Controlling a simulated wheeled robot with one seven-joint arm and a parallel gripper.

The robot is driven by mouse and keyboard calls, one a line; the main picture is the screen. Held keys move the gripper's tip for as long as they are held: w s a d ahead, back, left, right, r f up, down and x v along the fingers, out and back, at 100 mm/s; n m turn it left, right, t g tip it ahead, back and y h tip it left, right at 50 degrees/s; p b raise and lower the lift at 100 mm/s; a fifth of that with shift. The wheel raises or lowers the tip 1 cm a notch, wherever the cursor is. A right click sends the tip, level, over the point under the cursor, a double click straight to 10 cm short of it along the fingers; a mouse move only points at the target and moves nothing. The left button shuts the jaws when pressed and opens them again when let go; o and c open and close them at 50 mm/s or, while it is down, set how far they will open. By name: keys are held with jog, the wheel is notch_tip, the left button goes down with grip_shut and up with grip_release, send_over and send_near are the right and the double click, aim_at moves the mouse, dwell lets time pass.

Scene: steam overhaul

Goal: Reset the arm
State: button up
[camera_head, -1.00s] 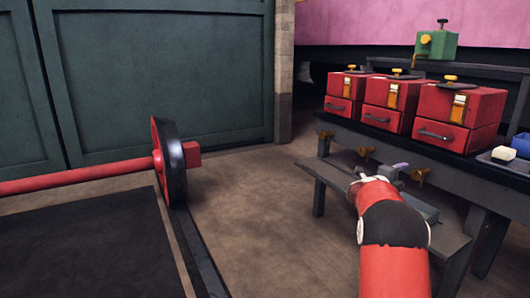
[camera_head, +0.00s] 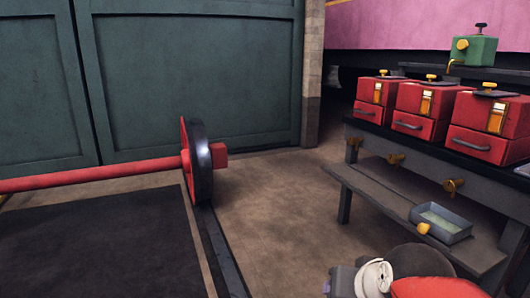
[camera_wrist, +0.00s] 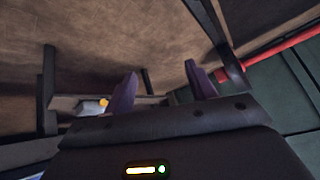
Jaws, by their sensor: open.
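My arm (camera_head: 420,287) shows at the bottom right of the head view, folded low in front of the bench, with only its red, white and dark upper parts in the picture. In the wrist view my gripper (camera_wrist: 161,88) has two purple fingers standing well apart, with nothing between them. The fingers point toward bare brown floor and dark bench legs. In the head view the fingertips are mostly cut off by the lower edge.
A bench (camera_head: 400,150) carries red boxes (camera_head: 428,105); its lower shelf (camera_head: 385,190) holds a grey tray (camera_head: 455,236) with a yellow knob (camera_head: 423,228) at its edge. A green device (camera_head: 475,50) stands behind. A red axle with a wheel (camera_head: 203,165) lies left. Floor between is clear.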

jog(key=s+f+n+g, duration=0.2)
jog(key=s+f, duration=0.2)
jog(key=s, duration=0.3)
notch_tip(320, 180, up, 13)
jog(key=p, duration=1.3)
jog(key=shift+s+d+r+h, duration=0.15)
jog(key=shift+s+d+h, duration=0.15)
jog(key=shift+s+h, duration=0.1)
